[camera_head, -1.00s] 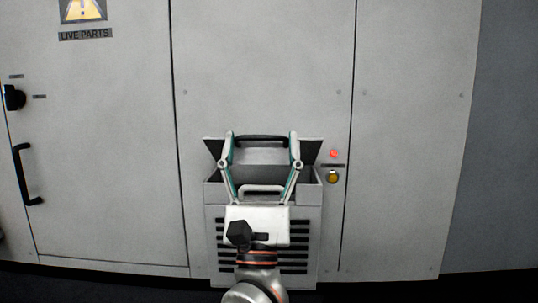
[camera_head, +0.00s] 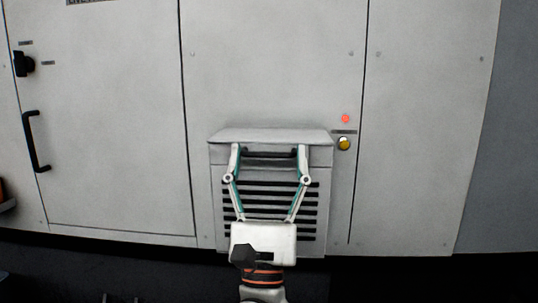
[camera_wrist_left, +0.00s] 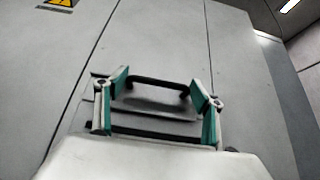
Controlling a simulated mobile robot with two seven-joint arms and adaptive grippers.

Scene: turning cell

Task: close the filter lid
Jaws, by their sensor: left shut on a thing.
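The filter lid (camera_head: 270,135) is a grey cover on top of the slatted filter box (camera_head: 314,215). It lies down over the box, and no opening shows between them. Its black bar handle (camera_head: 268,153) faces me at the front and also shows in the left wrist view (camera_wrist_left: 150,81). My left gripper (camera_head: 269,149) is at the handle, its two fingertips at the handle's ends, shut on it. The fingers also show in the left wrist view (camera_wrist_left: 158,87). The inside of the box is hidden. My right gripper is not in view.
The box stands out from a grey cabinet wall (camera_head: 270,60). A red light (camera_head: 345,118) and a yellow button (camera_head: 343,143) are just right of it. A black door handle (camera_head: 36,141) and a black knob (camera_head: 24,63) are at the left.

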